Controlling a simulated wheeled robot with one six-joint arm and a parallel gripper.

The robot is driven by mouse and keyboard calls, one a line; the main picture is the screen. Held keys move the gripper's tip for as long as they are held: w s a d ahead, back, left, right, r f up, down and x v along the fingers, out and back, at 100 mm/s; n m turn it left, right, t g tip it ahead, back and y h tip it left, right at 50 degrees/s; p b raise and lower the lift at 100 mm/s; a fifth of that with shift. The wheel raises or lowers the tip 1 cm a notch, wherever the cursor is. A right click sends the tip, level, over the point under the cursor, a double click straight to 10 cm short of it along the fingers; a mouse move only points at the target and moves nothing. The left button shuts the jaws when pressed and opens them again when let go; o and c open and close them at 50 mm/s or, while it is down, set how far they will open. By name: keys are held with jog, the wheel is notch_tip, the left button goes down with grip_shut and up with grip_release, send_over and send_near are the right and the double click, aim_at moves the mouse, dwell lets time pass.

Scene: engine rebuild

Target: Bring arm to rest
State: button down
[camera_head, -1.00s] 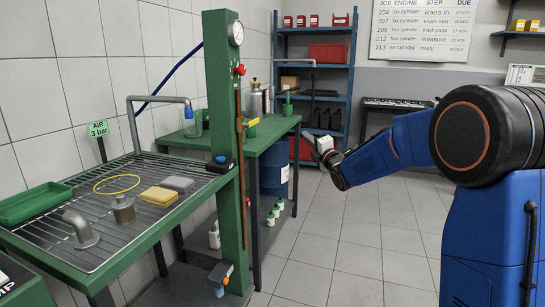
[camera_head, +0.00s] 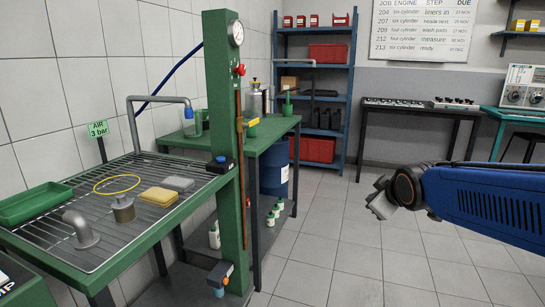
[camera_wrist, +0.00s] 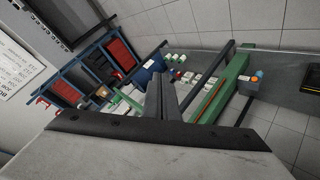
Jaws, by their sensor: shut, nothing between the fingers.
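My gripper (camera_head: 378,203) is at the right of the head view, at the end of my blue arm, over open floor and apart from everything. Its fingers are hard to make out there. In the wrist view the gripper (camera_wrist: 165,90) shows its two dark fingers pressed together, shut with nothing between them. The blue shelf and green workbench appear tilted behind it.
A green wash table (camera_head: 150,247) with a wire grid and a green post (camera_head: 226,130) stand at left. A green bench (camera_head: 262,138) and a blue shelf (camera_head: 352,90) stand behind. A dark table (camera_head: 420,108) is at the back right. The tiled floor between is clear.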

jog(key=s+f+m+g, duration=0.3)
jog(key=s+f+m, duration=0.1)
jog(key=s, duration=1)
jog(key=s+f+m+g, duration=0.3)
jog(key=s+f, duration=0.4)
jog(key=s, duration=0.6)
jog(key=shift+s+d+m, duration=0.4)
jog(key=shift+d+m, duration=0.05)
jog(key=shift+m, duration=0.35)
